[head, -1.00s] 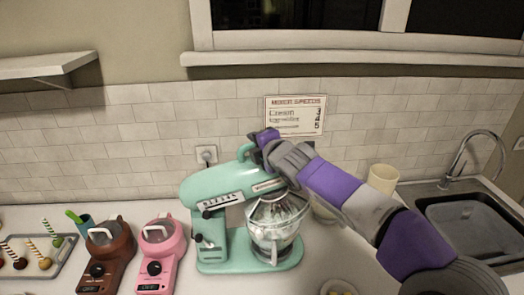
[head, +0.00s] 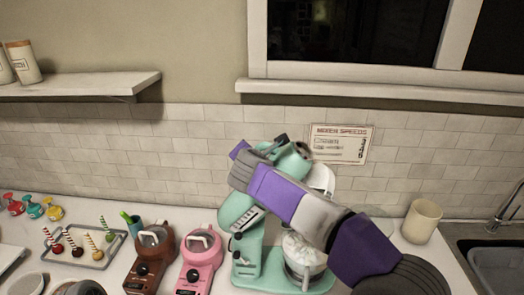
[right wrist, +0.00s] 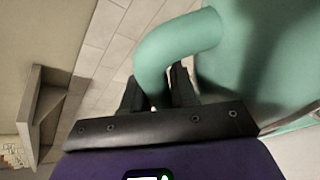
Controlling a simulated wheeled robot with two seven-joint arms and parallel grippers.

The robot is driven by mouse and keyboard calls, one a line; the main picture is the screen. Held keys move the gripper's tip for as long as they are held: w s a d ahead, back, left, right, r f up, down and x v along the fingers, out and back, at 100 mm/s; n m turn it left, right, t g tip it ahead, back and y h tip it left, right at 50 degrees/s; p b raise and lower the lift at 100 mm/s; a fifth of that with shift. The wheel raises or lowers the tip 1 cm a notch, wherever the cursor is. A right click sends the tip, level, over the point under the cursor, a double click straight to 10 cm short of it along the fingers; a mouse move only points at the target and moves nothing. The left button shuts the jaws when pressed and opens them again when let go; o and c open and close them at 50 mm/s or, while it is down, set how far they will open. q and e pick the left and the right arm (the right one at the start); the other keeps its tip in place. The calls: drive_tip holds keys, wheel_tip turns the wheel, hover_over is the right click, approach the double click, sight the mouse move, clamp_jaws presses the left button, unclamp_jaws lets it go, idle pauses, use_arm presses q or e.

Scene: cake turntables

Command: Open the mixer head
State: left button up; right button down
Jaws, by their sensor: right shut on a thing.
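The mint-green mixer (head: 246,255) stands on the counter near the wall. Its head (head: 236,208) is tilted up, with the front end raised high and largely covered by my right arm. In the right wrist view, my right gripper (right wrist: 157,88) is shut around the mint handle (right wrist: 165,48) on the head. In the head view, the right gripper (head: 275,143) is at the raised front end. The metal bowl (head: 302,262) sits on the mixer base below, partly hidden by my arm. My left gripper is not in view.
Brown (head: 150,262) and pink (head: 201,262) small appliances stand left of the mixer. A tray (head: 98,262) of cake pops is further left. A cream cup (head: 422,220) and the sink (head: 495,265) are to the right. A shelf (head: 80,85) is above.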

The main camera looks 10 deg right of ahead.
drive_tip(key=shift+w+a+r, duration=0.1)
drive_tip(key=shift+a, duration=0.2)
drive_tip(key=c, duration=1.3)
unclamp_jaws()
drive_tip(key=shift+o, duration=0.2)
drive_tip(key=v, duration=0.7)
drive_tip(key=shift+s, duration=0.25)
drive_tip(key=shift+a+r, duration=0.1)
